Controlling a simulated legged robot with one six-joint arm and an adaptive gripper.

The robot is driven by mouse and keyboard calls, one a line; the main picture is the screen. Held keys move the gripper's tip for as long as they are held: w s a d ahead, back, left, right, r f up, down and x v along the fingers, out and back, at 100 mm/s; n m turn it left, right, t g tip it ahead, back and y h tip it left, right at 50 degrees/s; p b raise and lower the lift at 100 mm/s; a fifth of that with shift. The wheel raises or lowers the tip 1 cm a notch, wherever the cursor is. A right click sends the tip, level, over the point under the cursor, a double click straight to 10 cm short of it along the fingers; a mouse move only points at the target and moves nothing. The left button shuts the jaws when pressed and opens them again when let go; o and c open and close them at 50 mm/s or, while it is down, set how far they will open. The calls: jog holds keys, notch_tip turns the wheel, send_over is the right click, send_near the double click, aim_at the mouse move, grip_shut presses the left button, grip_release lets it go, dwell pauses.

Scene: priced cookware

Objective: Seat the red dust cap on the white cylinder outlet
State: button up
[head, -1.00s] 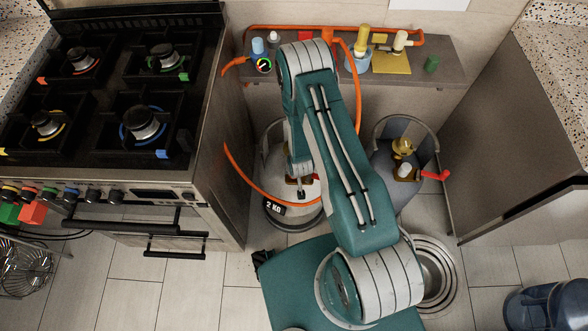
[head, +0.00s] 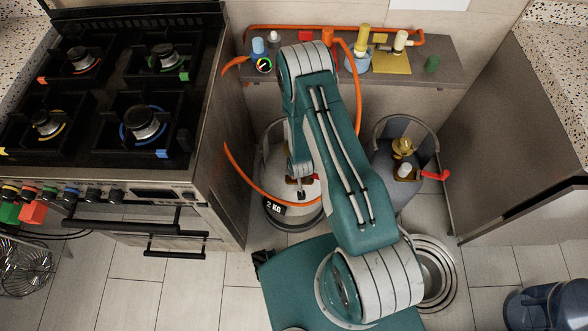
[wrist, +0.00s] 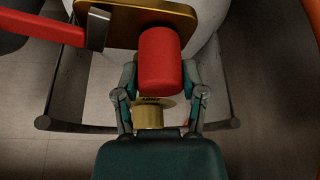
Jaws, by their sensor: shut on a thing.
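The white cylinder (head: 275,160) stands between the stove and my arm in the head view, with a "2 KG" tag. In the wrist view its white body (wrist: 205,45) lies behind a brass valve block (wrist: 110,9). The red dust cap (wrist: 160,62) is between my gripper's two fingers (wrist: 160,85), which are shut on it. The cap's far end overlaps the brass block, hiding the outlet; I cannot tell whether they touch. A round brass fitting (wrist: 149,114) shows between the cap and my palm. My gripper (head: 300,187) is over the cylinder top in the head view.
A red lever (wrist: 40,28) sticks out left of the block in the wrist view. A grey cylinder (head: 385,185) with brass valve stands right of my arm. An orange hose (head: 233,165) loops around the white cylinder. The stove (head: 110,110) borders the left.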

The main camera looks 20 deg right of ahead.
jog(key=shift+f, duration=0.2)
jog(key=o, duration=1)
jog(key=shift+o, duration=0.5)
jog(key=v, duration=1.2)
jog(key=shift+w, duration=0.1)
dwell(0.4)
